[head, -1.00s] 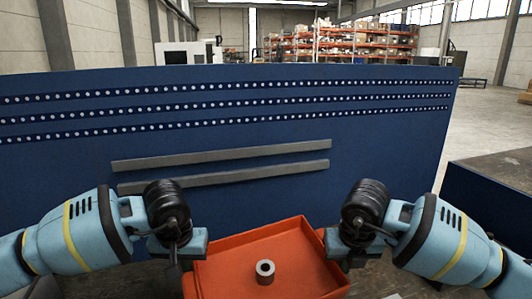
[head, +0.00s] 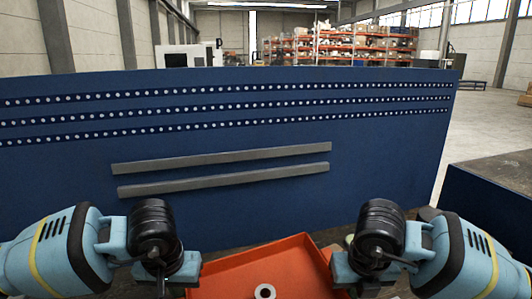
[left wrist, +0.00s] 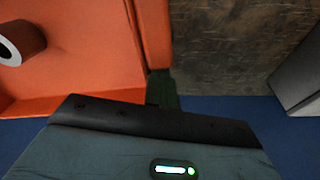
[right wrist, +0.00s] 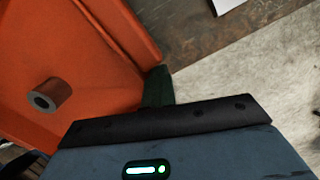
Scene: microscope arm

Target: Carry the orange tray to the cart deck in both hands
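The orange tray (head: 235,282) is low in the middle of the head view, between my two grippers, its near part cut off by the frame. A grey ring-shaped part (head: 265,291) stands inside it; both wrist views show it too. My left gripper (head: 188,273) is at the tray's left side wall, and my right gripper (head: 338,271) is at its right side wall. In the left wrist view a dark fingertip (left wrist: 160,88) lies against the tray wall; the right wrist view shows the same (right wrist: 157,88). Both grippers appear shut on the walls. I cannot identify the cart deck for certain.
A large blue panel (head: 240,215) with rows of holes and two grey strips (head: 225,170) stands directly ahead. A blue block with a dark flat top (head: 505,175) is at the right. Open concrete floor (head: 480,120) lies beyond the panel's right end.

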